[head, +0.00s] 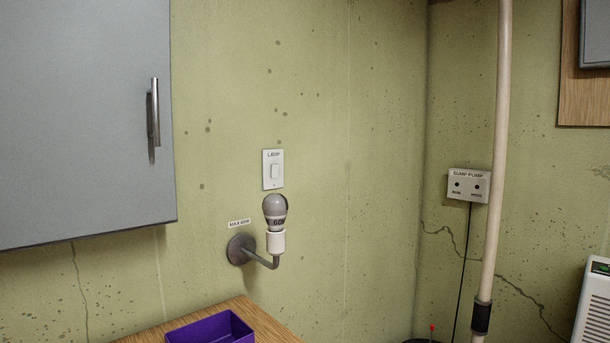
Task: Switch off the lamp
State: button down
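A white wall switch (273,171) labelled "LAMP" is on the green wall near the middle of the head view, with a pale rocker in its plate. Just below it, a lamp (275,213) with a grey bulb marked "60" stands upright in a white socket (275,242). The socket sits on a bent metal arm from a round wall mount (241,250). The bulb looks grey, with no visible glow. My gripper is not in view.
A grey cabinet (80,110) with a vertical handle juts in at the left. A wooden surface (235,308) with a purple bin (210,329) lies below the lamp. A pale vertical pipe (497,150) and a sump pump box (468,185) are to the right.

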aim_at(274, 166)
jog(key=i+l+z, duration=0.1)
jog(key=i+l, duration=1.25)
jog(key=i+j, duration=0.15)
jog(key=j, duration=0.15)
jog(key=i+j, duration=0.2)
jog(key=j, duration=0.1)
